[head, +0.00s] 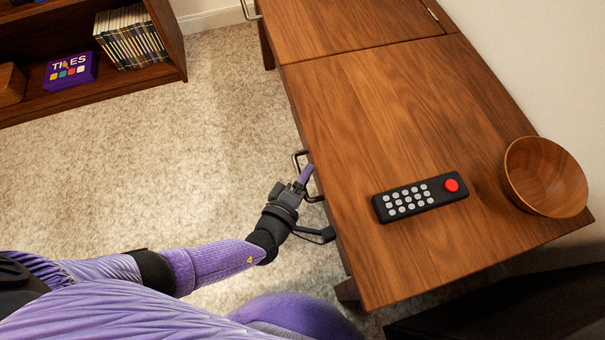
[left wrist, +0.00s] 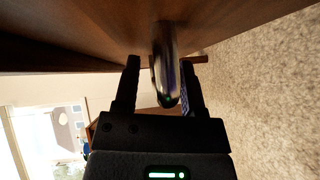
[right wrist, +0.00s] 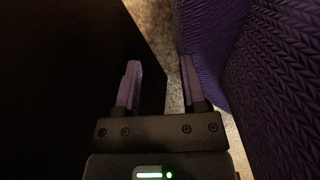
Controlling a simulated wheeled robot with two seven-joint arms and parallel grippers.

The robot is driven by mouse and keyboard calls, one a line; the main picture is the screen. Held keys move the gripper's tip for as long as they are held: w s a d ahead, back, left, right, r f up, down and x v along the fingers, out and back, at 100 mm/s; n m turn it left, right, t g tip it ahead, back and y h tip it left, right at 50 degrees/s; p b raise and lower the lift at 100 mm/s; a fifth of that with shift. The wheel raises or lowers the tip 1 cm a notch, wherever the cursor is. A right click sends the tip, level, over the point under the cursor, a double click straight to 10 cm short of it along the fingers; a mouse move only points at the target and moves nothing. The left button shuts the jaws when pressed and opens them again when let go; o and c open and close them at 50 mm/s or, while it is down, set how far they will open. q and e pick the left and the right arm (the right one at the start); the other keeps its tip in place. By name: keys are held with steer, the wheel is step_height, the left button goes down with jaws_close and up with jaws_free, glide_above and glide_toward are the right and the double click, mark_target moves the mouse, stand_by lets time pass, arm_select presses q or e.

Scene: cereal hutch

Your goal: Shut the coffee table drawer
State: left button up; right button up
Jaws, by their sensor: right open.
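The wooden coffee table (head: 370,110) fills the right of the head view. A metal drawer handle (head: 296,160) sticks out from its left side. The drawer front is mostly hidden under the table top, and no open drawer interior shows beyond the edge. My left gripper (head: 304,178) is at this handle. In the left wrist view its fingers (left wrist: 160,85) are apart, with the handle (left wrist: 165,60) between them and a gap visible on one side. My right gripper (right wrist: 160,85) shows only in the right wrist view, open and empty, between a dark surface and my purple body.
A black remote (head: 420,197) with a red button and a wooden bowl (head: 545,177) stand on the table top. A second handle (head: 250,10) is farther along the same side. A bookshelf (head: 170,50) with books and a purple box (head: 70,72) is at upper left. Carpet between is clear.

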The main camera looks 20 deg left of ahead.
arm_select(q)
steer(key=shift+s+a+r, duration=0.1)
steer(key=shift+s, duration=0.1)
steer(key=p+v, duration=0.3)
steer(key=v, duration=0.6)
steer(key=shift+s+p, duration=0.3)
steer(key=shift+p, duration=0.1)
arm_select(e)
steer(key=s+f+g, duration=0.1)
steer(key=s+f, duration=0.1)
steer(key=s, duration=0.9)
steer(key=shift+s+f, duration=0.2)
steer(key=shift+f, duration=0.1)
